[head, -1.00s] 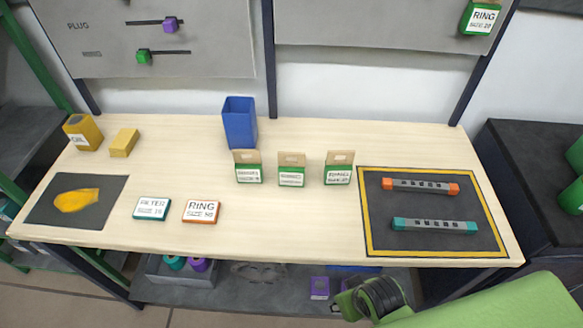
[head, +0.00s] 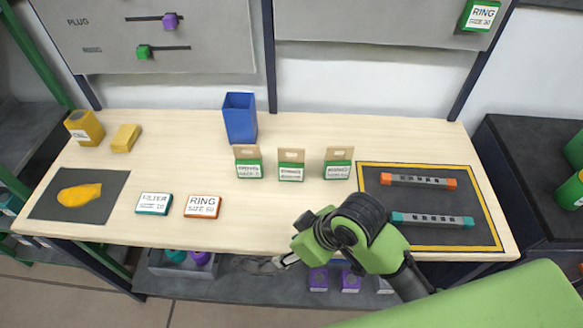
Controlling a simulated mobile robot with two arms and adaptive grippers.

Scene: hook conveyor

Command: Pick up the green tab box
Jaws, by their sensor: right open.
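Three tab boxes with green bands, white labels and tan hang tabs stand in a row mid-table: a left one (head: 249,168), a middle one (head: 290,172) and a right one (head: 338,169). Their small label text is hard to read. My right gripper (head: 281,262) is at the table's front edge, small and partly hidden behind my green wrist. It is open, with nothing seen in it, and apart from the boxes. My left gripper is out of view.
A blue bin (head: 240,119) stands behind the boxes. Filter (head: 154,204) and ring (head: 202,206) boxes lie front left. A yellow-edged mat (head: 440,247) with two bars is at right. A green ring box (head: 480,15) hangs on the back panel. Table between boxes and front edge is clear.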

